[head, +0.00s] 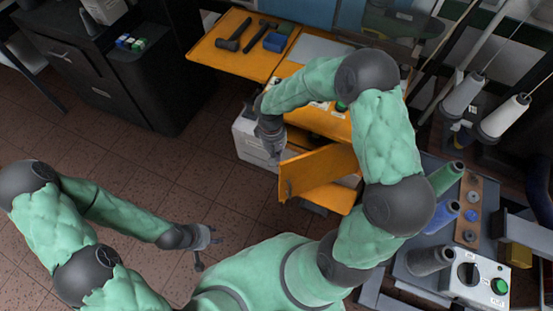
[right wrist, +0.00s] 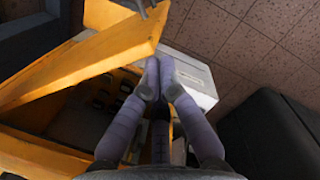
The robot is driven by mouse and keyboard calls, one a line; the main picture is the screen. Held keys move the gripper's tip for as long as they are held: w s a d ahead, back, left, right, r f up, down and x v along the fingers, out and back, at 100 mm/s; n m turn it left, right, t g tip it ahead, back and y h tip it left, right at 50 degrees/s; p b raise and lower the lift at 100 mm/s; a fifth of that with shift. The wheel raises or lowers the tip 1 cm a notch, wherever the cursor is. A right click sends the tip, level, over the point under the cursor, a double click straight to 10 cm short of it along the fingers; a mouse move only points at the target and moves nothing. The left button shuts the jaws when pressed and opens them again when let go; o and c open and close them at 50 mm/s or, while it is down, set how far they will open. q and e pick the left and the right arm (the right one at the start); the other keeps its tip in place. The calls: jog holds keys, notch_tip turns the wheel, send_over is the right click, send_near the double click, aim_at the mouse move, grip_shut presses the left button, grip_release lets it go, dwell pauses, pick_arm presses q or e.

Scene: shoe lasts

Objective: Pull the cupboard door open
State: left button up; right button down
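The orange cupboard door (head: 318,172) stands partly open, swung out from the orange cupboard in the head view. In the right wrist view, the door (right wrist: 85,62) crosses the upper left, with a small grey handle (right wrist: 136,7) at its top. The open cupboard interior (right wrist: 85,120) shows below it. My right gripper (head: 272,148) is by the cupboard front, beyond the door's free edge. In the right wrist view its fingertips (right wrist: 158,82) are together, beside the door, with nothing visible between them. My left gripper (head: 207,249) is low over the floor, apart from the cupboard, its fingers spread.
A white box (head: 256,140) stands on the floor beside the cupboard. Tools lie on the orange worktop (head: 222,55). A black cabinet (head: 150,85) is at the upper left. A grey stand with thread spools (head: 430,260) is at the right. Tiled floor is clear at left centre.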

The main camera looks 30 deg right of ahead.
aim_at(284, 175)
jog(key=shift+g, duration=0.6)
jog(key=s+f, duration=0.1)
jog(key=f, duration=0.1)
jog(key=s+f, duration=0.2)
jog(key=s+f+b, duration=0.1)
jog(key=s+f, duration=0.1)
jog(key=shift+d+f, duration=0.15)
jog(key=shift+d, duration=0.2)
pick_arm(q)
jog(key=shift+w+d+f, duration=0.2)
jog(key=shift+f, duration=0.35)
jog(key=shift+w+d+f, duration=0.15)
jog(key=shift+f, duration=0.4)
pick_arm(e)
jog(key=shift+s+r, duration=0.55)
jog(key=shift+s, duration=0.35)
jog(key=shift+a, duration=0.1)
